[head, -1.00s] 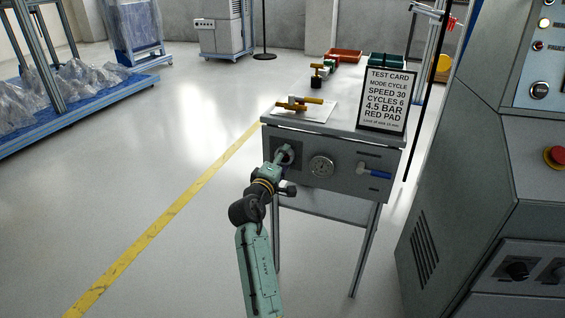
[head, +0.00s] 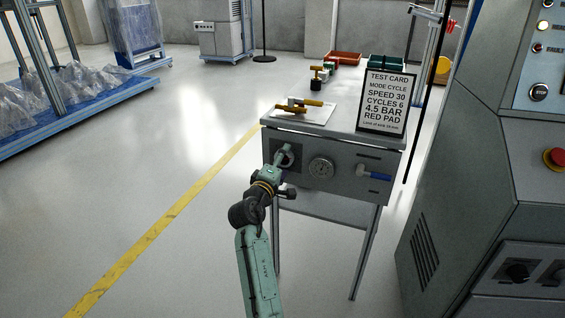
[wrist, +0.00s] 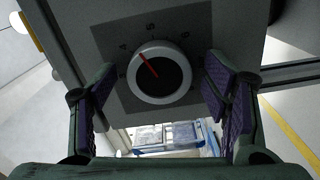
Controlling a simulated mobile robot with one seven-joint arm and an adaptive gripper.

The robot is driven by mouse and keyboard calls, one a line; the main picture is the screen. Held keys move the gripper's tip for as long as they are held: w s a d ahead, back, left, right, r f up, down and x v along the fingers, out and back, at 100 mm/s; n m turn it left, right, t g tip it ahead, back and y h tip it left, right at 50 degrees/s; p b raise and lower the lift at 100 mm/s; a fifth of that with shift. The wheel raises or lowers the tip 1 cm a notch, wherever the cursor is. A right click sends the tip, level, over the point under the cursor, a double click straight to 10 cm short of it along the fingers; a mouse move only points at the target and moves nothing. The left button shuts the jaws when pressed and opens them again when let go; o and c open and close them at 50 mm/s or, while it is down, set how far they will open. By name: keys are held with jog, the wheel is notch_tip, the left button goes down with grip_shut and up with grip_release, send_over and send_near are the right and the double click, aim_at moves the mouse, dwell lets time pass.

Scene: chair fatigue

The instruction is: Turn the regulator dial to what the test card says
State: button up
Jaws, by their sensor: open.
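The regulator dial (wrist: 158,72) is a round knob with a pale rim, a dark face and a red pointer, on a dark square plate with numbers around it. The pointer aims up and left, between what look like the 4 and 5 marks. My gripper (wrist: 160,88) is open, with one purple-padded finger on each side of the dial and gaps between pads and rim. In the head view my gripper (head: 285,160) is at the panel's left end and partly hides the dial. The test card (head: 386,101) stands on the bench and reads 4.5 BAR.
A round gauge (head: 321,168) and a blue-handled valve (head: 375,175) are on the panel right of my gripper. A brass-coloured fitting (head: 300,104) lies on white paper on the bench top. A grey machine console (head: 470,200) stands close on the right.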

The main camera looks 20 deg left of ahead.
jog(key=shift+s, duration=0.15)
jog(key=s, duration=0.7)
jog(key=shift+s+a, duration=0.15)
